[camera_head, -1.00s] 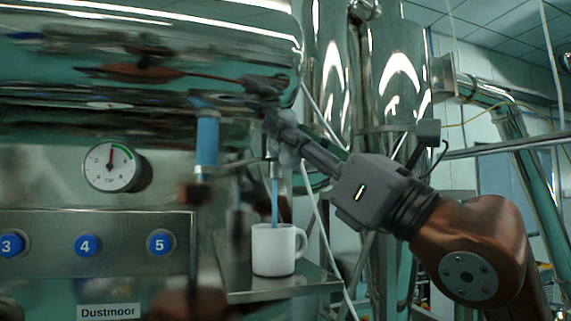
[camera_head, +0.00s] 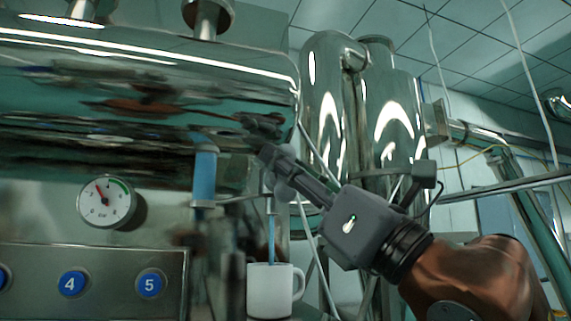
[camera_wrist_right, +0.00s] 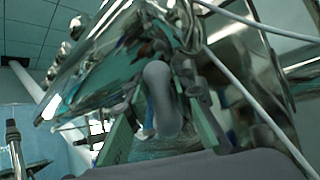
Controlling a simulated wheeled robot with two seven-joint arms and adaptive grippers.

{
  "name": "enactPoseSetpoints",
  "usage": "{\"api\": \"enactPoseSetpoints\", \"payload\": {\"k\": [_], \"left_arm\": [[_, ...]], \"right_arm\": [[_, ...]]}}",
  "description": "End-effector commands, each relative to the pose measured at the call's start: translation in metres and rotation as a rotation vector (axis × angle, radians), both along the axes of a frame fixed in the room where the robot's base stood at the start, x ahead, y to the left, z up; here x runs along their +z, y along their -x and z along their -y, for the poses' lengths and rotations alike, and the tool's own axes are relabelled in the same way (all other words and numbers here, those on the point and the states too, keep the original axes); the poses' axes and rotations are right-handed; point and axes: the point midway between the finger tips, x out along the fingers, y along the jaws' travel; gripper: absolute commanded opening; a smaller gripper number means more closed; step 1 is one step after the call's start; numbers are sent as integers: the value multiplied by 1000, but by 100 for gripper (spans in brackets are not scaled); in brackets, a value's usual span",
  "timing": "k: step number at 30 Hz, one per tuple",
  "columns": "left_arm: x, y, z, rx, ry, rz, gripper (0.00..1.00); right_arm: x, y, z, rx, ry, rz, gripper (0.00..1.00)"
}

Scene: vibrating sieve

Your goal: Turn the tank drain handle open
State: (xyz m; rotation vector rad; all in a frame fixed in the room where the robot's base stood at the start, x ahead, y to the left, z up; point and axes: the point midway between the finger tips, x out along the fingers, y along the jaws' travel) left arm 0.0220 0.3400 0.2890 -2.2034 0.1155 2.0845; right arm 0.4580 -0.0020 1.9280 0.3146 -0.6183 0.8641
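The drain handle (camera_head: 283,178) is a smooth grey rounded lever under the right end of the shiny tank (camera_head: 150,85). It also shows in the right wrist view (camera_wrist_right: 160,98), between my right gripper's fingers. My right gripper (camera_head: 266,152) reaches it from the right. In the wrist view its fingers (camera_wrist_right: 162,135) stand apart, one on each side of the handle, with narrow gaps; firm contact cannot be made out. A thin blue stream or tube (camera_head: 271,238) runs down below the handle into a white mug (camera_head: 268,290). My left gripper is not in view.
A round pressure gauge (camera_head: 106,202) and blue numbered buttons (camera_head: 150,284) are on the panel at left. A vertical blue pipe (camera_head: 204,175) stands left of the handle. Steel cylinders (camera_head: 393,130) and thin white cables are close behind my right arm.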

Motion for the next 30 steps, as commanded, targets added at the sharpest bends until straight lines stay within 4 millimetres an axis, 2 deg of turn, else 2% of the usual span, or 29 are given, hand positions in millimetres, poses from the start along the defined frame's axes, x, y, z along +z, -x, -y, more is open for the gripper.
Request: {"api": "enactPoseSetpoints", "payload": {"k": [4, 16, 30], "left_arm": [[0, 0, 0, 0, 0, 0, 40], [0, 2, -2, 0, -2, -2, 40], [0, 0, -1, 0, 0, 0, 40]], "right_arm": [[0, 0, 0, 0, 0, 0, 34], [-6, 4, 6, 0, 0, 2, 34], [-61, 47, 60, -2, 0, 1, 34]]}}
